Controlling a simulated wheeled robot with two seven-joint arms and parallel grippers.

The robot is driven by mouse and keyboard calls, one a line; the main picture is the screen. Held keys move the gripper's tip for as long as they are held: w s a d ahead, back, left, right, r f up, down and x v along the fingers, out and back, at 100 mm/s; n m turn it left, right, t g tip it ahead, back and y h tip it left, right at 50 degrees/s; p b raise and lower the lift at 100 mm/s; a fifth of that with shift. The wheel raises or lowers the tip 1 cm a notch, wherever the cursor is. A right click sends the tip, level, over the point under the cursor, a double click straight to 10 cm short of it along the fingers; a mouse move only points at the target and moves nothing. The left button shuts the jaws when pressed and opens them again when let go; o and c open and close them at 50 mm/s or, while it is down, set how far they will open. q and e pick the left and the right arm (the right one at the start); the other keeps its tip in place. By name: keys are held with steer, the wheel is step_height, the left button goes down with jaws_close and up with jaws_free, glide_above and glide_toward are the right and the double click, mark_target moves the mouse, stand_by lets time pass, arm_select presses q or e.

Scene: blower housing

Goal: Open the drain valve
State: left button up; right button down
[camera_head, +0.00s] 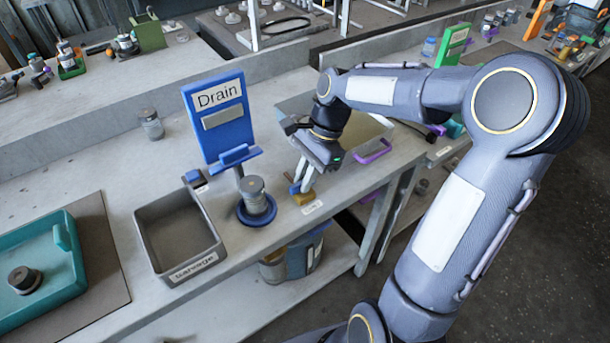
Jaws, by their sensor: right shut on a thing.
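The blue "Drain" sign (216,120) stands upright on the bench, with a blue ledge at its foot. I take this to be the drain valve. My left gripper is not in view.
A stack of metal discs (255,197) on a blue round base stands left of the valve. A grey labelled bin (216,250) sits further left, beside a teal tray (75,275). A purple handle (373,152) lies right of my gripper. A blue container (308,250) stands below the bench.

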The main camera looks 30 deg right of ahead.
steer(key=n+p, duration=0.1)
steer(key=n+g+p, duration=0.1)
steer(key=shift+w+r+n+p, duration=0.1)
steer(key=shift+r+n+p, duration=0.1)
steer(key=shift+n+p, duration=0.1)
steer(key=n+p, duration=0.1)
steer(key=n, duration=0.1)
steer(key=n+g+h+p, duration=0.1)
steer(key=n+p, duration=0.1)
steer(key=shift+w+a+g, duration=0.1)
steer(key=shift+g, duration=0.2)
steer(key=n+g+h+p, duration=0.1)
steer(key=n+p, duration=0.1)
steer(key=n, duration=0.2)
steer(key=shift+w+n, duration=0.1)
steer(key=shift+n, duration=0.3)
steer(key=shift+a+f+n+h+p, duration=0.15)
steer(key=shift+n+h, duration=0.4)
steer(key=shift+n, duration=0.6)
steer(key=shift+n+h+p, duration=0.25)
steer(key=shift+n+h, duration=0.3)
steer(key=shift+n, duration=0.6)
steer(key=c, duration=1.5)
jaws_free()
steer(key=shift+o, duration=0.2)
